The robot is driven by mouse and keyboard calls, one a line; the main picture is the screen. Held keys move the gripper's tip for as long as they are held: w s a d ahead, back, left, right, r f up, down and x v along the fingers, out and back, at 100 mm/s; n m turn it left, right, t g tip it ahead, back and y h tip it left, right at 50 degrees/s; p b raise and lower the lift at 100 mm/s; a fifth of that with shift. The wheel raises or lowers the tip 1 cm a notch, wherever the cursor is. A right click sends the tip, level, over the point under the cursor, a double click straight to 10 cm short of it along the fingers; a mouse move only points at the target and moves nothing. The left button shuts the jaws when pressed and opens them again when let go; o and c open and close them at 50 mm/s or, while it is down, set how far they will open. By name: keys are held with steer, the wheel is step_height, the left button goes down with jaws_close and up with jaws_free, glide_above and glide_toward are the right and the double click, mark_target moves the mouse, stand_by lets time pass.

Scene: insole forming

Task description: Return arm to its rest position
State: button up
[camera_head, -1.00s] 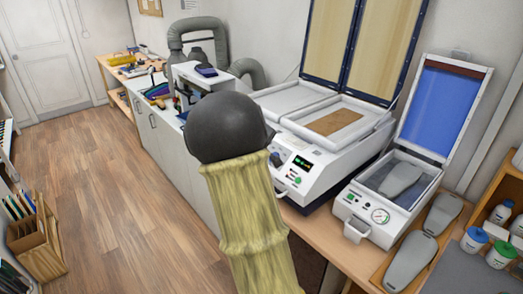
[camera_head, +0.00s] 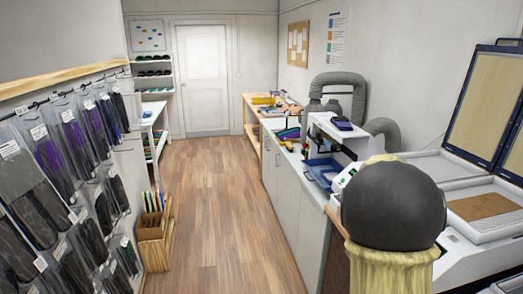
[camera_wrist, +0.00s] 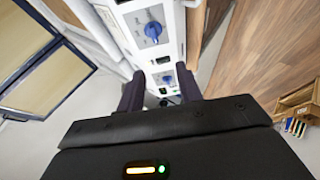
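My arm, in a yellowish sleeve with a dark rounded joint, rises at the lower right of the head view, in front of the bench. The head view does not show my gripper. In the wrist view my gripper (camera_wrist: 158,82) has its two dark fingers apart with nothing held between them. Beyond the fingers is a white machine front with a blue knob (camera_wrist: 153,30), apart from the fingertips as far as I can tell.
The heating press (camera_head: 490,205) stands lid-up at right, behind my arm. White cabinets (camera_head: 295,190) line the right side. Packaged insoles (camera_head: 65,160) hang at left, with a wooden file box (camera_head: 155,240) on the floor. The wooden floor (camera_head: 220,220) between is clear.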

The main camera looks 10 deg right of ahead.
steer(key=s+a+f+m+g+y, duration=0.1)
steer(key=s+a+f+y, duration=0.2)
steer(key=s+a, duration=0.7)
steer(key=s+a+f+m+g+y, duration=0.2)
steer(key=s+a+f, duration=0.6)
steer(key=a, duration=1)
steer(key=shift+s+f+y, duration=0.3)
steer(key=shift+s+y, duration=0.7)
steer(key=shift+s, duration=0.25)
steer(key=shift+a, duration=0.1)
